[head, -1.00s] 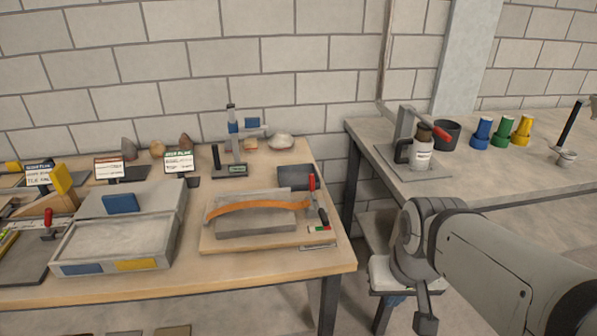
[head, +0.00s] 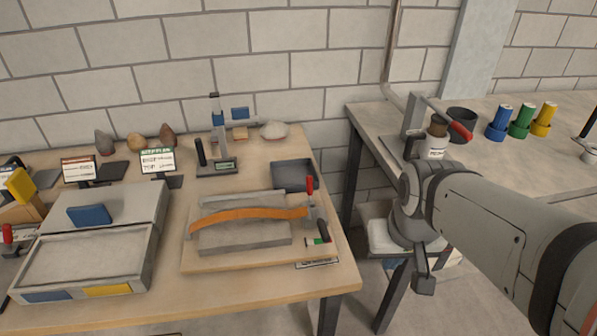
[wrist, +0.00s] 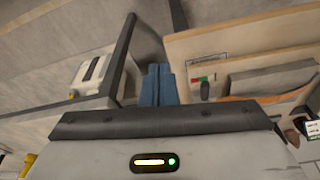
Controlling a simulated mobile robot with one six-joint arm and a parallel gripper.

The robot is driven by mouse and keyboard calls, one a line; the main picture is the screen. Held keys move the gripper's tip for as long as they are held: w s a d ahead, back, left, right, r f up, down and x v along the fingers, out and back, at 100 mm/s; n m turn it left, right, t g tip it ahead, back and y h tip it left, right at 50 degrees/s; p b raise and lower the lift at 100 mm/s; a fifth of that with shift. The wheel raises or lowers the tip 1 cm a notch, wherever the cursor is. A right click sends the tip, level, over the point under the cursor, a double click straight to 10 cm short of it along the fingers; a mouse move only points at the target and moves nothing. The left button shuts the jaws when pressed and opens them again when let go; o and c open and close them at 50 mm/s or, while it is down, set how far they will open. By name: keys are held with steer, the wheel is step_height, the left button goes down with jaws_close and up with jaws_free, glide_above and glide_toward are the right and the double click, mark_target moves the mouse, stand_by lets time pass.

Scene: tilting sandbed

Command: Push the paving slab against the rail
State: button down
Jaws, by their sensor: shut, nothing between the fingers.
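A flat grey slab (head: 243,238), which I take for the paving slab, lies on a wooden board on the left bench. An orange curved strip (head: 245,218) runs across its back part. A long grey bar (head: 240,199) lies just behind; I cannot tell for sure that it is the rail, or whether it touches the slab. In the wrist view, the slab (wrist: 268,83) is at the right, partly hidden. My gripper's blue fingers (wrist: 158,70) are shut and empty, away from the slab, over the gap between the benches. My arm hides most of them in the head view.
A red-handled clamp (head: 310,205) stands at the board's right end. A shallow sand tray (head: 140,285) lies to the left. A dark square tray (head: 294,176) and a blue-grey stand (head: 217,140) are behind. The right bench holds coloured cups (head: 520,120).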

steer(key=w+a+n+g+p, duration=0.1)
steer(key=w+a+n+p, duration=0.3)
steer(key=w+a, duration=0.4)
steer(key=n+g+p, duration=0.1)
steer(key=n+p, duration=0.3)
steer(key=n, duration=0.1)
glide_above(293, 249)
steer(key=s+d, duration=0.3)
step_height(293, 249, down, 7)
step_height(293, 249, down, 9)
steer(key=shift+r, duration=0.1)
steer(key=shift+w+a+p, duration=0.65)
steer(key=shift+w+a, duration=0.25)
steer(key=shift+w, duration=0.1)
steer(key=shift+w+a, duration=0.5)
steer(key=shift+a, duration=0.05)
